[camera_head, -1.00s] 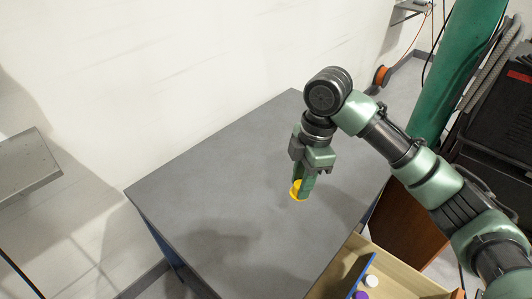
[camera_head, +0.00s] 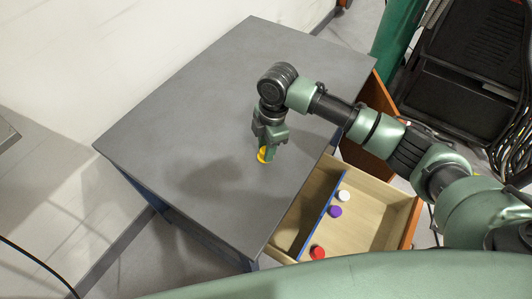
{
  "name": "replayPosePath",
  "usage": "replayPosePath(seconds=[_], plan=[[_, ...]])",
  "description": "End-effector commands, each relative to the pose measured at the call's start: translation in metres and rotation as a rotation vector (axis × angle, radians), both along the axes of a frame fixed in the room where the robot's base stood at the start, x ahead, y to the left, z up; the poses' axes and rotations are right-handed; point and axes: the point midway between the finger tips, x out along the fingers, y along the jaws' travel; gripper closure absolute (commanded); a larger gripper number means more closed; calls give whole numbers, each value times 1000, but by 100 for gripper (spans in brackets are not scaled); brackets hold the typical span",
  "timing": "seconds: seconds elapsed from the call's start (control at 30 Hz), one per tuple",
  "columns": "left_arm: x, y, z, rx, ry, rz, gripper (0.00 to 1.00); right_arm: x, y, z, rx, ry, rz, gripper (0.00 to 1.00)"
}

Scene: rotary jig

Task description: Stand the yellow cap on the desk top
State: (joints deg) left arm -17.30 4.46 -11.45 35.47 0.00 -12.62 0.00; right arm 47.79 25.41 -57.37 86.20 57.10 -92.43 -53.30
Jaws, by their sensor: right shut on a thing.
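The yellow cap (camera_head: 263,155) is small and round and shows at the tips of my right gripper (camera_head: 267,150). My right gripper points down and is shut on the cap, over the middle right part of the grey desk top (camera_head: 180,125). The fingers hide part of the cap. I cannot tell whether the cap touches the desk top or hangs just above it. My left gripper is not in view.
An open drawer (camera_head: 378,218) with a blue divider (camera_head: 322,212) sticks out at the desk's right front. In it are a white cap (camera_head: 343,195), a purple cap (camera_head: 335,211) and a red cap (camera_head: 317,252). The desk top around the gripper is clear. A black chair-like object (camera_head: 465,75) stands at the right.

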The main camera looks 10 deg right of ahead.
Motion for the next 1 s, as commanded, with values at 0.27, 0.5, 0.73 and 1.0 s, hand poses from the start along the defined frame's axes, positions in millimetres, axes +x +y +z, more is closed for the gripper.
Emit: replayPosePath(seconds=[0.27, 0.5, 0.73, 1.0], plan=[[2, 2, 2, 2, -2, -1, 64, -1, 0, -33, 0, 1, 1, 100], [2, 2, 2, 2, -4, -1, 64, 0, 0, -34, 0, 1, 1, 100], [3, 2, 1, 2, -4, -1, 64, 0, 0, -35, 0, 0, 1, 48], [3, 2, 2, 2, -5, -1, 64, 0, 0, -34, 0, 0, 1, 48]])
